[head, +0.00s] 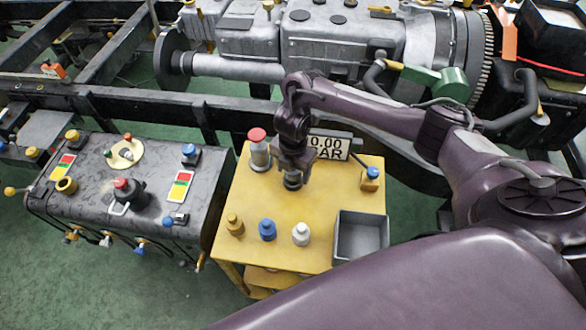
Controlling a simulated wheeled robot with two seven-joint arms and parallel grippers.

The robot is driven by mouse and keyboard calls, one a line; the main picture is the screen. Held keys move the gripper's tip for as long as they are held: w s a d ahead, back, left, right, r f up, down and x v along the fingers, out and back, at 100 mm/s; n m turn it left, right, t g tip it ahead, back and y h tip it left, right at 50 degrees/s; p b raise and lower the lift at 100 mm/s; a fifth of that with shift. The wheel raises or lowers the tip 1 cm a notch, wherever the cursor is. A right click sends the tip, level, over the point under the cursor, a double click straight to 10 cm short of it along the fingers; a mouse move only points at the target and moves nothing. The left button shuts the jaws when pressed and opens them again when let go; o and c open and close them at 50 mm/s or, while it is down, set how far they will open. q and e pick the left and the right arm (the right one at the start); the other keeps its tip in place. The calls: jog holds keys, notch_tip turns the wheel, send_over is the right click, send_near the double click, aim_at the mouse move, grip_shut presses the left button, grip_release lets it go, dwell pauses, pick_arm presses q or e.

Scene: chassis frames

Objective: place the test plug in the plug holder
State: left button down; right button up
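My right gripper (292,172) points down over the back middle of the yellow table (310,207). A small dark grey round piece shows at its fingertips; I cannot tell whether it is held or stands on the table, nor whether the fingers are open or shut. A yellow plug (235,225), a blue plug (267,230) and a white plug (300,234) stand upright in a row near the table's front. I cannot tell which piece is the test plug or which is the plug holder. My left gripper is not in view.
A red-topped grey cylinder (259,150) stands close left of the gripper. A gauge display (328,146) is behind it, and a blue-topped fitting (370,179) is to the right. An empty grey bin (360,237) sits front right. A dark panel (95,190) with fittings stands left.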

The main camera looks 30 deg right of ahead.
notch_tip(320, 180, up, 11)
jog(key=p, duration=0.5)
jog(key=shift+r, duration=0.15)
jog(key=shift+r+p, duration=0.3)
jog(key=shift+r, duration=0.25)
